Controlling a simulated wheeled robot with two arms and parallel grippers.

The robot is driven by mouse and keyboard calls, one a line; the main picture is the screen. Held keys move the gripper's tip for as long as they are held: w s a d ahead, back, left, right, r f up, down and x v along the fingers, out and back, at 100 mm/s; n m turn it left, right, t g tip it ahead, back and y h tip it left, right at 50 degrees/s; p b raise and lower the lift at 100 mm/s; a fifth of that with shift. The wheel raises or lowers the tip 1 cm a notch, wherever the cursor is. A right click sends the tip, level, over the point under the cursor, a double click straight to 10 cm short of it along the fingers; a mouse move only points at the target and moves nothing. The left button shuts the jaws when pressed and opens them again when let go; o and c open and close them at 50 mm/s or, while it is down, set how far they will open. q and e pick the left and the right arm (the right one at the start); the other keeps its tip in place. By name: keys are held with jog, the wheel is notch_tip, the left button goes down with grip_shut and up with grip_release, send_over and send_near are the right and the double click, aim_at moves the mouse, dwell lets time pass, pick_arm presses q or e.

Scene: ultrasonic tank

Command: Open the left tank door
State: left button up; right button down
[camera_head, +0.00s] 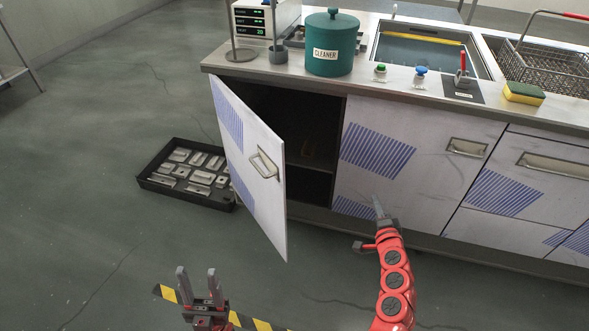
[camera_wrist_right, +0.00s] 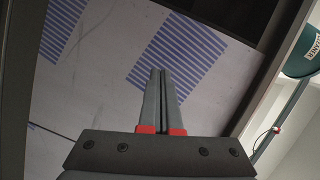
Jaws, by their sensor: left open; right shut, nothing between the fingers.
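The left tank door (camera_head: 243,150) is white with blue stripes. It stands swung well out from the counter and shows the dark inside of the cupboard (camera_head: 300,130). Its metal handle (camera_head: 264,164) is on the outer face, and neither gripper touches it. My left gripper (camera_head: 199,284) is open and empty, low in front of the door and to its left. My right gripper (camera_head: 378,204) is shut and empty, in front of the closed middle door (camera_head: 385,165). In the right wrist view the shut fingers (camera_wrist_right: 161,75) are in front of a white striped panel (camera_wrist_right: 120,60).
A black tray of metal parts (camera_head: 160,185) lies on the floor left of the door. The counter holds a green cleaner pot (camera_head: 332,45), a sink (camera_head: 420,52), a wire basket (camera_head: 550,68) and a sponge (camera_head: 523,93). Floor in front is mostly clear.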

jog(key=s+a+r+n+g+y+p, duration=0.1)
jog(key=s+a+r+n+g+y, duration=0.15)
jog(key=a+r+y, duration=0.45)
jog(key=s+a+r+n+g+y, duration=0.2)
jog(key=a+r+n+y, duration=0.2)
jog(key=a+r+y, duration=0.25)
jog(key=w+a, duration=0.4)
jog(key=a, duration=0.6)
jog(key=shift+w+a+b, duration=0.3)
jog(key=shift+w+a, duration=0.05)
jog(key=shift+a, duration=0.05)
jog(key=shift+f+t, duration=0.1)
jog(key=shift+t, duration=0.15)
